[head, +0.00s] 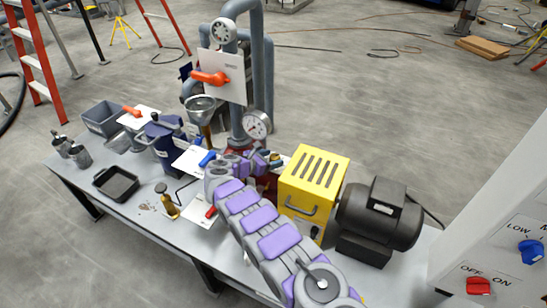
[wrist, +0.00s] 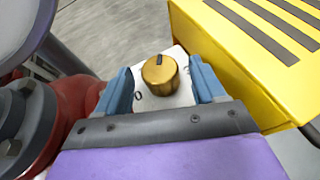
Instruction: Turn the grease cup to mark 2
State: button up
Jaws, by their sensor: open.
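The grease cup (wrist: 160,76) is a round brass cap with a dark pointer line on its top, seen in the wrist view. The line points toward the far side, away from my wrist. The cup sits on a white plate (wrist: 180,97); a "0" shows at its lower left, and no other mark is readable. My gripper (wrist: 162,84) is open, with one blue jaw on each side of the cup and a visible gap to both. In the head view my gripper (head: 268,162) is beside the yellow guard, and the cup is too small to make out clearly.
The yellow slotted guard (head: 313,182) stands close on the right, with the dark motor (head: 380,220) beyond. A red flanged part (wrist: 85,110) is close on the left. Behind are grey pipes with a gauge (head: 257,125) and an orange-handled valve (head: 210,78). A black tray (head: 116,184) lies at left.

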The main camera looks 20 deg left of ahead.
jog(key=p+v, duration=0.2)
jog(key=v, duration=1.3)
jog(key=shift+w+a+f, duration=0.15)
jog(key=shift+a, duration=0.2)
